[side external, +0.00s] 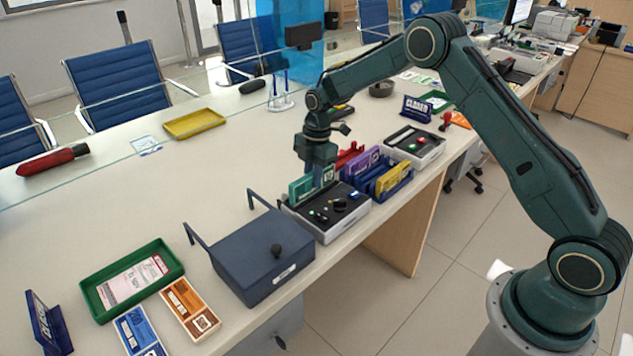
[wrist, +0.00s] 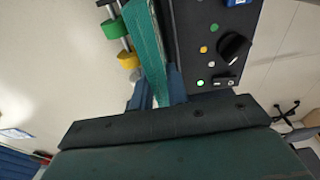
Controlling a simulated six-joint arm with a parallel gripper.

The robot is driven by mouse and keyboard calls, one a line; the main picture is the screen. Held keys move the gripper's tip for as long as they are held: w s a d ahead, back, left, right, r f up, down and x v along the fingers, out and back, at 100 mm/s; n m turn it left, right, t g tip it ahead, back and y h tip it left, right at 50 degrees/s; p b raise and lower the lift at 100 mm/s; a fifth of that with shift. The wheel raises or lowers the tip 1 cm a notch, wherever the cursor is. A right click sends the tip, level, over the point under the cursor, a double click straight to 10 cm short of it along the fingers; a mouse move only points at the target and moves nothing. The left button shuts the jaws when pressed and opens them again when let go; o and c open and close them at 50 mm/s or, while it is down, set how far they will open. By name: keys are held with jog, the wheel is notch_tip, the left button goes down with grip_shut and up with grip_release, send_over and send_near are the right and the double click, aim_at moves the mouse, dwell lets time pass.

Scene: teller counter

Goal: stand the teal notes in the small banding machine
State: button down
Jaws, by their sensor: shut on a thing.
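The teal notes (side external: 299,191) are upright, on edge, at the back left of the small banding machine (side external: 328,226), a pale box with a black top, knobs and small lights. My gripper (side external: 320,184) is shut on the notes from above. In the wrist view the teal notes (wrist: 149,52) lie between the blue fingertips (wrist: 160,92), alongside the machine's black panel (wrist: 212,48) with its dial and green light. I cannot tell whether their lower edge sits in the machine or just above it; that part is hidden.
A dark blue lidded box (side external: 262,258) with raised arms stands in front left. A blue rack with purple notes (side external: 361,163) and yellow notes (side external: 393,177) stands right of the machine, with another black-topped unit (side external: 414,146) beyond. A green tray (side external: 132,280) lies left. The counter behind is mostly clear.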

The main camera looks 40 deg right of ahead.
jog(key=shift+f, duration=0.35)
jog(key=c, duration=1.3)
grip_release()
jog(key=shift+r, duration=0.2)
jog(key=shift+r, duration=3.35)
jog(key=shift+r, duration=0.1)
